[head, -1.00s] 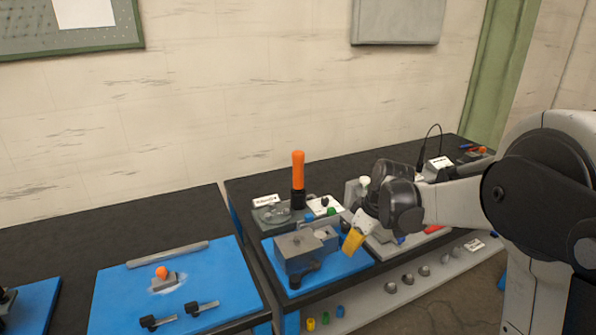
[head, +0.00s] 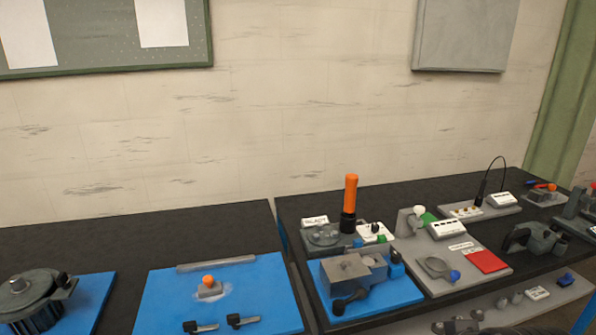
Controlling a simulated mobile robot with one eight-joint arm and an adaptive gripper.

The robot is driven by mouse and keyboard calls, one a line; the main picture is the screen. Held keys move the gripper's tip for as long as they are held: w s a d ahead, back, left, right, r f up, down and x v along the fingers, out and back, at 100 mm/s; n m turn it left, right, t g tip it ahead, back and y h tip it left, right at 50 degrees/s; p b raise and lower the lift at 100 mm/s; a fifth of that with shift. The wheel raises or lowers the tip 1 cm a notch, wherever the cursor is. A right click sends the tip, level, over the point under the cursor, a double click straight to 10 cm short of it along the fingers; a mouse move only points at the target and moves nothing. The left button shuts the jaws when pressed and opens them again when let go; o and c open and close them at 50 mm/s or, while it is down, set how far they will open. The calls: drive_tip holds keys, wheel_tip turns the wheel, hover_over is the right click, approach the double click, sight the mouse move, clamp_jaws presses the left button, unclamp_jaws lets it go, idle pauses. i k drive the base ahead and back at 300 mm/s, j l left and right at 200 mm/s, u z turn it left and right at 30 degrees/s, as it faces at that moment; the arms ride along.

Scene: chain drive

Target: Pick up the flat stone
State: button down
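I cannot single out the flat stone with certainty. A long flat grey bar (head: 217,263) lies along the back of the middle blue board (head: 165,302). In front of it is a small grey block (head: 210,290) with an orange ball on top, on a pale patch. Either piece could be stone, but the picture is too coarse to tell. My gripper is not in view.
To the right, a second blue board (head: 405,292) holds a grey block (head: 345,273); an orange-topped post (head: 350,195) stands behind. A dark motor-like unit (head: 37,297) stands far left.

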sight(210, 288)
drive_tip(key=u, duration=1.25)
